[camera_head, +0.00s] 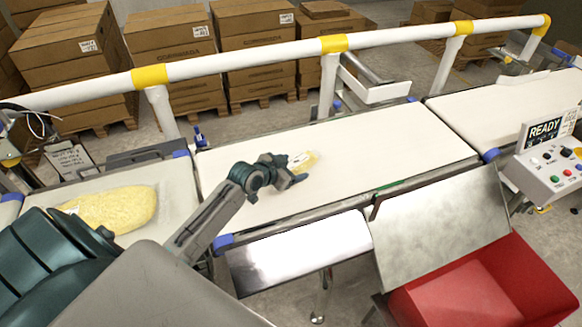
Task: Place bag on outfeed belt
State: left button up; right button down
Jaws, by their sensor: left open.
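A larger, plump yellow bag (118,208) lies on the shorter belt section (175,185) at the left, partly behind my arm. Another white belt section (510,105) continues at the right. My right gripper is not in view.
A white and yellow rail (240,57) runs behind the belts, with stacked cartons (170,40) beyond. A control box (550,165) reading READY stands at the right. A red bin (480,290) with a sloped metal plate (440,220) is in front. The middle belt's right half is clear.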

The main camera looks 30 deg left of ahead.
pick_arm(q)
jog(key=shift+r, duration=0.1)
jog(key=shift+s+a, duration=0.1)
jog(key=shift+s, duration=0.15)
jog(key=b+v, duration=0.1)
jog(key=v, duration=0.9)
jog(key=shift+v, duration=0.8)
jog(key=shift+w, duration=0.1)
